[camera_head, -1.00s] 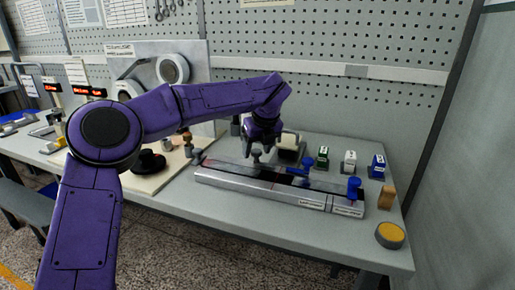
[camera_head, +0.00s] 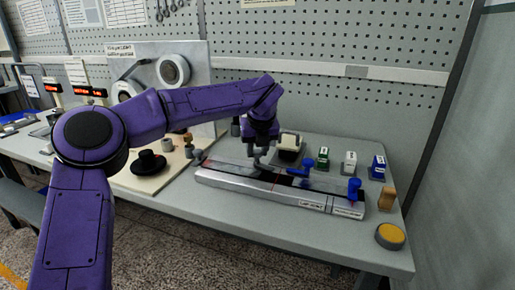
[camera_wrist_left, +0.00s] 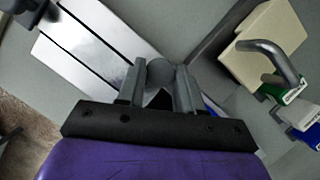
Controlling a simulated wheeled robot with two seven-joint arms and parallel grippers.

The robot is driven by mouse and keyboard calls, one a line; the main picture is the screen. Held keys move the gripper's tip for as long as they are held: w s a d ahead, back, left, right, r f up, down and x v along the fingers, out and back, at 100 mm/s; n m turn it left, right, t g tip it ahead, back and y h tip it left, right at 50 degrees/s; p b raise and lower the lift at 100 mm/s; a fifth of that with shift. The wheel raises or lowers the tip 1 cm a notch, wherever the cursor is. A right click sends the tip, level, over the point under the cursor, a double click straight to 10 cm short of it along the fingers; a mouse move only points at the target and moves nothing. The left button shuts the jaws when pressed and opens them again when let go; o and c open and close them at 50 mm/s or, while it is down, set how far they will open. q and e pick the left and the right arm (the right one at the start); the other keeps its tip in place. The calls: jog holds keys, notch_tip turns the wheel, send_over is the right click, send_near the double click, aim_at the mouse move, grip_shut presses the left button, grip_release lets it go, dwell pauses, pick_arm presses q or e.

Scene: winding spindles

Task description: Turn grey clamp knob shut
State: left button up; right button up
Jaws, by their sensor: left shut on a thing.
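The grey clamp knob (camera_wrist_left: 161,72) shows in the left wrist view as a round grey head between my two fingertips. It sits on the long silver fixture (camera_head: 225,181) on the bench. My left gripper (camera_head: 258,158) comes down over the left half of this fixture; in the left wrist view my left gripper (camera_wrist_left: 158,85) is shut on the knob from both sides. In the head view the fingers mostly hide the knob. A blue handle (camera_head: 299,172) and a blue knob (camera_head: 354,188) stand farther right on the fixture. My right gripper is not in view.
A cream block on a dark stand (camera_head: 289,143) stands close behind the fixture. Green (camera_head: 323,157), white (camera_head: 349,162) and blue (camera_head: 377,167) small blocks stand behind right. A yellow-topped button (camera_head: 390,235) is at the front right corner. The bench front is clear.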

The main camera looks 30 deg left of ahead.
pick_arm(q)
jog(key=shift+r+m+h+p, duration=0.15)
jog(key=shift+m+h+p, duration=0.2)
jog(key=shift+m, duration=0.55)
jog(key=m+t+h+p, duration=0.1)
jog(key=m, duration=0.1)
jog(key=shift+a+r+m+p, duration=0.1)
jog(key=shift+m+p, duration=0.3)
jog(key=m+h+p, duration=0.1)
jog(key=m+p, duration=0.1)
jog(key=p, duration=0.1)
jog(key=m+h+p, duration=0.1)
jog(key=m+p, duration=0.2)
jog(key=m+h+p, duration=0.1)
jog(key=m+p, duration=0.1)
jog(key=shift+a+r+m+p, duration=0.1)
jog(key=shift+a+m+p, duration=0.15)
jog(key=shift+m+p, duration=0.15)
jog(key=shift+a+f+m+h+p, duration=0.15)
jog(key=shift+m+h+p, duration=0.3)
jog(key=shift+m+p, duration=0.9)
jog(key=shift+f, duration=0.15)
jog(key=o, duration=1)
